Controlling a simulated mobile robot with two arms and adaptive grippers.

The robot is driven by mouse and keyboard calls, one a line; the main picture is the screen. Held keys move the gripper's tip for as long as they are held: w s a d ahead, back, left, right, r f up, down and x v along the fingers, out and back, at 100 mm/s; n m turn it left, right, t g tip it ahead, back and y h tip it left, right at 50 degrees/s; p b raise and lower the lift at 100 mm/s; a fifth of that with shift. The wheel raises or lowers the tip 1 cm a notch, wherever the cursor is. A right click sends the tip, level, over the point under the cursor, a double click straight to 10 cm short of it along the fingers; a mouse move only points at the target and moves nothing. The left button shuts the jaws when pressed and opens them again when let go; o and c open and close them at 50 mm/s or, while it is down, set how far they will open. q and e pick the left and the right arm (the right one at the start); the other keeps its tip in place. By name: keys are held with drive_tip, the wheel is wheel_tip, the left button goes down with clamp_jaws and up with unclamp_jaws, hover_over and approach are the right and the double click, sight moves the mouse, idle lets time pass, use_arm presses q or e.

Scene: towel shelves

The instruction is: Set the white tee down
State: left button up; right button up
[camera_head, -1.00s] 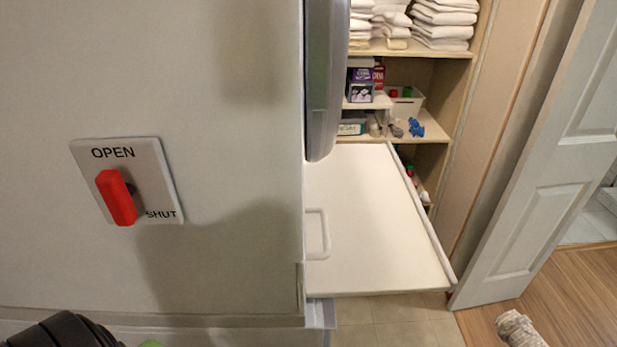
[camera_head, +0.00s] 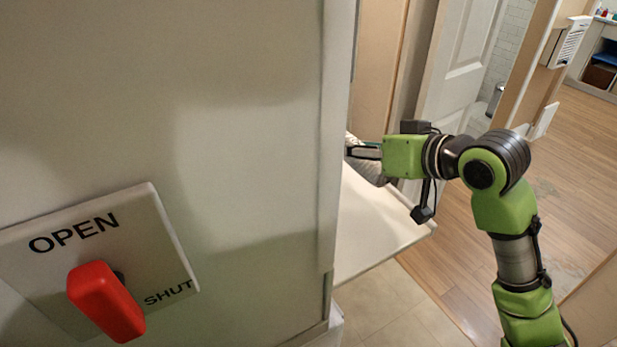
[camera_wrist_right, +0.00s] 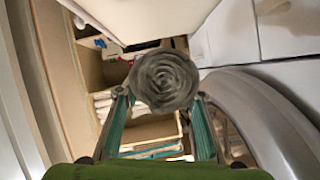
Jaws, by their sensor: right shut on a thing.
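A rolled cloth, whitish grey with a spiral end, which I take to be the white tee (camera_wrist_right: 165,80), is between the fingers of my right gripper (camera_wrist_right: 163,95). My right gripper (camera_head: 364,151) is shut on it. In the head view the roll (camera_head: 368,174) shows partly, beside the edge of the large pale panel and over the inner part of the white board (camera_head: 375,230). I cannot tell whether it touches the board. My left gripper is not in view.
A large pale panel (camera_head: 240,130) fills the left, with a red lever (camera_head: 105,300) on an OPEN/SHUT plate. It hides part of the board. A white door (camera_head: 460,70) stands behind my right arm. Wooden shelves (camera_wrist_right: 150,130) with folded cloths show in the wrist view.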

drive_tip(key=w+a+f+p, duration=0.1)
drive_tip(key=w+f, duration=0.2)
drive_tip(key=w, duration=0.1)
drive_tip(key=w+a+f+p, duration=0.1)
drive_tip(key=w+f, duration=0.1)
drive_tip(key=w, duration=0.2)
drive_tip(key=w+f+p, duration=0.1)
drive_tip(key=w+f, duration=0.2)
drive_tip(key=w, duration=0.2)
drive_tip(key=shift+a+f, duration=0.3)
drive_tip(key=shift+a, duration=0.1)
drive_tip(key=shift+w+f, duration=0.35)
drive_tip(key=shift+f, duration=0.1)
wheel_tip(320, 180, down, 2)
drive_tip(key=shift+a+f+p, duration=0.1)
drive_tip(key=shift+p, duration=0.85)
drive_tip(key=shift+w+f, duration=0.1)
drive_tip(key=shift+f, duration=0.3)
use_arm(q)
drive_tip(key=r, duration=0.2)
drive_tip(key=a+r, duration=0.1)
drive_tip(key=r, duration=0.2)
use_arm(e)
drive_tip(key=shift+f, duration=0.1)
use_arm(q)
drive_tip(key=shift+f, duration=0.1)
use_arm(e)
drive_tip(key=shift+f, duration=0.15)
